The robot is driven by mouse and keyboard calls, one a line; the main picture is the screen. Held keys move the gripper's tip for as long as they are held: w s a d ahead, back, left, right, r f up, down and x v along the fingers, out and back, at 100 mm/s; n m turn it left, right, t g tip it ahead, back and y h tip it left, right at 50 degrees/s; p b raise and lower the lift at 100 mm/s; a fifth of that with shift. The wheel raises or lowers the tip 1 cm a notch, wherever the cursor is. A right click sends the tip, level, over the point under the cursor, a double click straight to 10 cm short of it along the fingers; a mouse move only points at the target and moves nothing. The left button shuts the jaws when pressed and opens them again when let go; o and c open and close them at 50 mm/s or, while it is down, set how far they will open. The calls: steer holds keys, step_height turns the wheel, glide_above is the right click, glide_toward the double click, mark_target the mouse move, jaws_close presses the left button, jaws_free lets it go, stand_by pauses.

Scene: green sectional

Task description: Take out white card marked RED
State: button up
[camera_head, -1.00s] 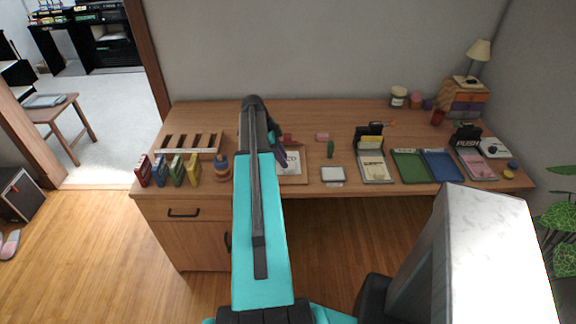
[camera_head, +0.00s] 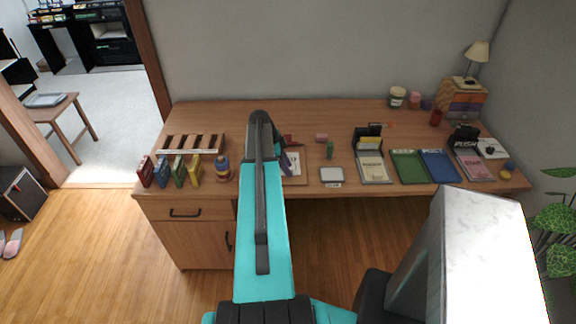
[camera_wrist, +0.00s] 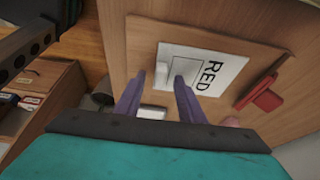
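A white card marked RED (camera_wrist: 218,72) lies on a wooden board (camera_wrist: 140,35) in the wrist view, with a pale raised piece on its face. In the head view the card (camera_head: 294,163) shows only partly beside my arm, on the board (camera_head: 295,181). My gripper (camera_wrist: 163,80) has two purple fingers spread apart with nothing between them. The fingertips are close to the card's near-left edge; whether they touch it I cannot tell. In the head view, my arm hides much of the gripper (camera_head: 286,162).
A red piece (camera_wrist: 264,94) lies right of the card. On the desk (camera_head: 225,120), several coloured boxes stand left beside a slotted rack (camera_head: 190,143). A card holder (camera_head: 371,167), green tray (camera_head: 408,166) and blue tray (camera_head: 440,166) lie right.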

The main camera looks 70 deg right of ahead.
stand_by(0.4)
jaws_close()
steer(key=shift+r, duration=0.15)
steer(key=shift+r+b, duration=1.05)
steer(key=shift+r, duration=0.5)
steer(key=s+a+r+b, duration=0.1)
steer(key=s+a+b, duration=0.3)
steer(key=s+a, duration=0.4)
steer(key=a, duration=0.5)
steer(key=shift+s+a+r, duration=0.15)
steer(key=shift+a+r, duration=0.15)
steer(key=shift+a, duration=0.05)
